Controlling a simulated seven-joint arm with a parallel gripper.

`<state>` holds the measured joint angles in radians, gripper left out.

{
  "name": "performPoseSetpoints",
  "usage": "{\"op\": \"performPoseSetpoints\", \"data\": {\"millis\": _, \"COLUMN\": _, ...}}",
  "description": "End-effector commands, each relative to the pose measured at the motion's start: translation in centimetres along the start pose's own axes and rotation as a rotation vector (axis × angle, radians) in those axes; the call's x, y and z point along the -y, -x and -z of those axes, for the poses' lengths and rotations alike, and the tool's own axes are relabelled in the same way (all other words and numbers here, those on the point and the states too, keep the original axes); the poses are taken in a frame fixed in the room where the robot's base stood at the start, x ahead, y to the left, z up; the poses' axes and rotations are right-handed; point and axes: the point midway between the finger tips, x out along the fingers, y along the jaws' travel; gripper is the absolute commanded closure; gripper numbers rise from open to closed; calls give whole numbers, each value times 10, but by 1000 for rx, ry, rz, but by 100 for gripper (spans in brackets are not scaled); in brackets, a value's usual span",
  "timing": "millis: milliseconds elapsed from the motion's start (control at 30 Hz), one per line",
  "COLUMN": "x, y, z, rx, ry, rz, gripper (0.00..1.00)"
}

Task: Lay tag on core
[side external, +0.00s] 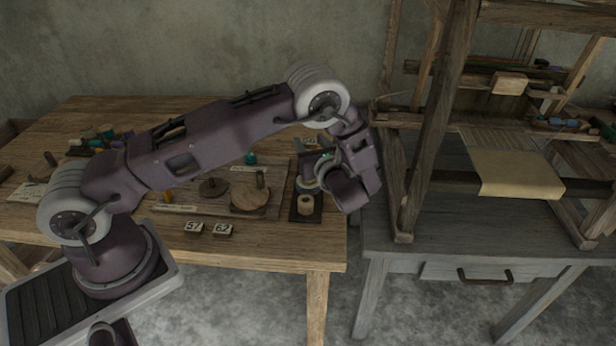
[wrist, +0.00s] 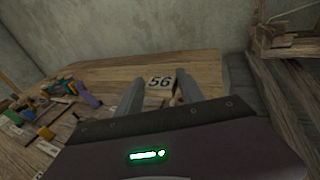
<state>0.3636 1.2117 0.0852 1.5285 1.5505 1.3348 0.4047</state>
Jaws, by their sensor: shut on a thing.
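My gripper (wrist: 160,78) is shut on a pale wooden tag (wrist: 160,86) marked 56, which shows between the two fingers in the wrist view. In the side view the wrist hangs over the right end of the wooden table, and my arm hides most of the fingers. A short pale wooden cylinder (side external: 305,206), which may be the core, stands upright on a dark tray (side external: 305,218) just below and left of the wrist. I cannot tell the gap between tag and cylinder.
Tags 57 (side external: 193,228) and 62 (side external: 222,230) lie near the table's front edge. A round wooden disc (side external: 246,197) with a peg sits left of the dark tray. The loom (side external: 440,130) stands close on the right on a grey table (side external: 385,225).

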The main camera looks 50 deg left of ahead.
Motion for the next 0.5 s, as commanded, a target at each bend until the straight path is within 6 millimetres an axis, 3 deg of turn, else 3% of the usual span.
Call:
{"op": "performPoseSetpoints", "data": {"millis": 100, "x": 0, "y": -5, "z": 29, "rx": -3, "ry": -7, "rz": 0, "gripper": 92}}
{"op": "performPoseSetpoints", "data": {"millis": 333, "x": -1, "y": -11, "z": 73, "rx": -4, "ry": -5, "rz": -1, "gripper": 92}}
{"op": "performPoseSetpoints", "data": {"millis": 500, "x": 0, "y": -14, "z": 93, "rx": -2, "ry": -3, "rz": 0, "gripper": 92}}
